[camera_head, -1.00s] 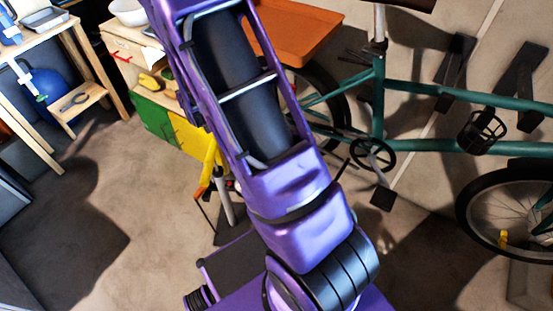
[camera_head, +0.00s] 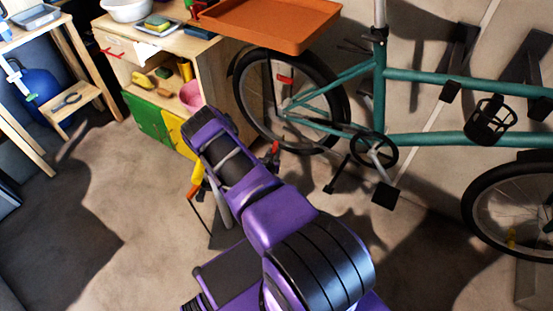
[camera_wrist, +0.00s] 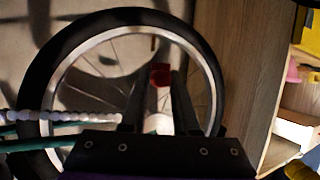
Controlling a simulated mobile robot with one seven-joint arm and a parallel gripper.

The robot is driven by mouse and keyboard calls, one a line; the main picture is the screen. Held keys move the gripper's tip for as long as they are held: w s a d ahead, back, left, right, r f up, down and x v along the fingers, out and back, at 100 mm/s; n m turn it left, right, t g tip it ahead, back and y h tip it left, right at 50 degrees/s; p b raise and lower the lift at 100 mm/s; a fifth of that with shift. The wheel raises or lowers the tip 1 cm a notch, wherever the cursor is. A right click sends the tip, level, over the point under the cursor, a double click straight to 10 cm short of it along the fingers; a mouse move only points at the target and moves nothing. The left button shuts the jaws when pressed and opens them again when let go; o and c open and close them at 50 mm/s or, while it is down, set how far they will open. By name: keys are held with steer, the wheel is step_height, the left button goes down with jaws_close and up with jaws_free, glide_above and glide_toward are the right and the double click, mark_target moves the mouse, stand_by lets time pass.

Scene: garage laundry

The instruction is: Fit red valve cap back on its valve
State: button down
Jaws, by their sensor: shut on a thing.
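My gripper (camera_wrist: 159,82) is shut on the red valve cap (camera_wrist: 160,76), which shows as a small red block between the dark fingertips in the wrist view. A bicycle wheel (camera_wrist: 204,62) with a black tyre and pale rim lies behind the fingers. In the head view the same rear wheel (camera_head: 342,92) stands below the orange tray, on the teal bicycle (camera_head: 420,137).
A wooden cabinet (camera_head: 227,75) stands beside the rear wheel, with an orange tray (camera_head: 275,22) above. A yellow pump (camera_head: 197,173) is close to my arm. The front wheel (camera_head: 475,210) is at right. Floor (camera_head: 110,230) at lower left is clear.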

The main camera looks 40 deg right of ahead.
steer(key=shift+s+d+f, duration=0.4)
steer(key=shift+s+f, duration=0.2)
steer(key=shift+f, duration=0.15)
steer(key=shift+s+a, duration=0.1)
steer(key=shift+a, duration=0.05)
steer(key=w+d, duration=0.8)
steer(key=d, duration=0.1)
steer(key=shift+w+d, duration=0.3)
steer(key=shift+w, duration=0.1)
steer(key=shift+f, duration=0.15)
stand_by(0.3)
steer(key=shift+f, duration=0.85)
steer(key=shift+f, duration=0.1)
steer(key=shift+f, duration=0.3)
